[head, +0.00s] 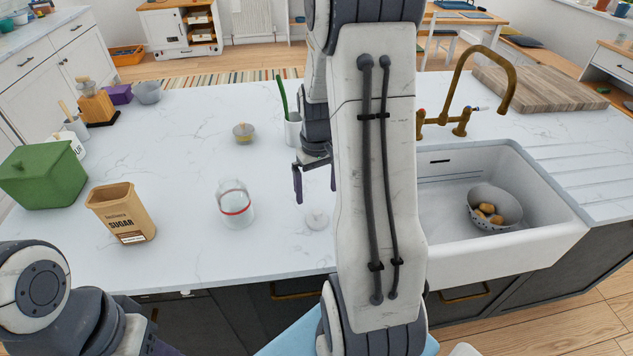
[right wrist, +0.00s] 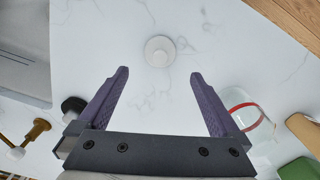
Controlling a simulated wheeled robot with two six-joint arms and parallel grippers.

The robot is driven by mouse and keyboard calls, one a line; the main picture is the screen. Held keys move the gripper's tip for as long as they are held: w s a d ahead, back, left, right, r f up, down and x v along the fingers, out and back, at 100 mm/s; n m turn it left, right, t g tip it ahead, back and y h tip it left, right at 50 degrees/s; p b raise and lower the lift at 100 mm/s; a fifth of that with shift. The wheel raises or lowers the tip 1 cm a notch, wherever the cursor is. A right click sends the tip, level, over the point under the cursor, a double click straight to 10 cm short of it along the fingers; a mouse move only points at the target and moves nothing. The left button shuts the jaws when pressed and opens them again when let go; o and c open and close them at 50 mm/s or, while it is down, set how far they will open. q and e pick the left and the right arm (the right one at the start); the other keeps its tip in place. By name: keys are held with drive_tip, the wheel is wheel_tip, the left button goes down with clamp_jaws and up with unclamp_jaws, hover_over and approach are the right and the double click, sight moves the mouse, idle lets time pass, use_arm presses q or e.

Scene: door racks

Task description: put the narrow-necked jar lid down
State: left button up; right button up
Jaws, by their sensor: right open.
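A small pale round lid with a knob (head: 317,219) lies on the white marble counter, near its front edge. It also shows in the right wrist view (right wrist: 160,50), just beyond my fingertips. My right gripper (head: 315,186) is open above the counter, with nothing between its purple fingers (right wrist: 159,74); the lid is apart from them. A clear glass jar with a red ring (head: 235,205) stands left of the lid, and part of it shows in the right wrist view (right wrist: 248,118). Only a purple sliver at the bottom edge of the head view may be my left gripper (head: 165,349).
A sugar box (head: 121,213) and green container (head: 42,176) stand at left. A small bowl-like jar (head: 244,133) and white cup (head: 293,131) stand farther back. The sink (head: 450,190) holds a colander (head: 494,208) at right. The counter around the lid is clear.

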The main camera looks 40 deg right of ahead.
drive_tip(key=shift+r, duration=1.55)
drive_tip(key=s+a+r+n, duration=0.1)
drive_tip(key=a+r+n, duration=0.1)
drive_tip(key=a, duration=0.7)
drive_tip(key=s+a+r+n, duration=0.1)
drive_tip(key=a+r+n, duration=0.1)
drive_tip(key=a, duration=0.8)
drive_tip(key=s+a+r+n+y, duration=0.1)
drive_tip(key=s+a+n, duration=0.4)
drive_tip(key=s+a, duration=0.7)
drive_tip(key=s, duration=0.2)
drive_tip(key=shift+s+n, duration=0.35)
drive_tip(key=shift+n, duration=0.05)
drive_tip(key=shift+a, duration=0.1)
